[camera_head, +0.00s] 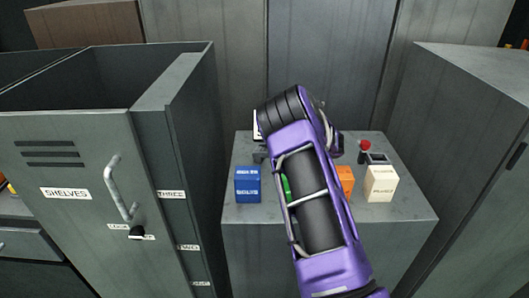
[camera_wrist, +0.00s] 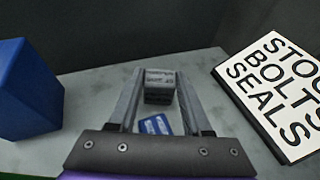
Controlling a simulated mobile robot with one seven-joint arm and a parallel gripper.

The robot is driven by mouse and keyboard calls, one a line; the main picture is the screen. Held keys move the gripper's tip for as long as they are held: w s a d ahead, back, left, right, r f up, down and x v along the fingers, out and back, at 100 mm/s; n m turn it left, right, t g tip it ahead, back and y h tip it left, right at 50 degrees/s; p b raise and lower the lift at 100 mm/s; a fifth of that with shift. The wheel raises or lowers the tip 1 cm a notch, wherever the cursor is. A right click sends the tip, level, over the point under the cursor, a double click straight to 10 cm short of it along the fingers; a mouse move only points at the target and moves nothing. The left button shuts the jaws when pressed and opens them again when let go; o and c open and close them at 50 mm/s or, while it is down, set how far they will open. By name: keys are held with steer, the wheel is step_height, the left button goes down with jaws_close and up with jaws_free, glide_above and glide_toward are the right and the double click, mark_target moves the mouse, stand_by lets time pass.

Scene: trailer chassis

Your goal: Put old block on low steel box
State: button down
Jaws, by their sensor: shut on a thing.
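A small dark grey block (camera_wrist: 160,87) with a worn pale label on its face looks like the old block. My gripper (camera_wrist: 158,92) is shut on it, one finger on each side, in the wrist view. Whether the block touches the surface beneath cannot be told. A low grey steel box (camera_head: 395,213) stands in the middle of the head view with several blocks on its top. In the head view my purple arm reaches over this top and hides most of the gripper and the held block.
A blue block (camera_head: 247,185) stands left of my arm; orange (camera_head: 345,181) and cream (camera_head: 381,184) blocks stand right. A red-knobbed device (camera_head: 367,151) is behind them. A white lettered sign (camera_wrist: 275,90) lies close right of my gripper. Tall steel cabinets (camera_head: 192,150) flank the box.

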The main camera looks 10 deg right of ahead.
steer(key=shift+f, duration=0.15)
steer(key=shift+f, duration=0.15)
steer(key=shift+c, duration=1.7)
jaws_free()
steer(key=shift+r, duration=0.25)
steer(key=v, duration=1.2)
steer(key=shift+f+p, duration=0.1)
steer(key=shift+p, duration=0.2)
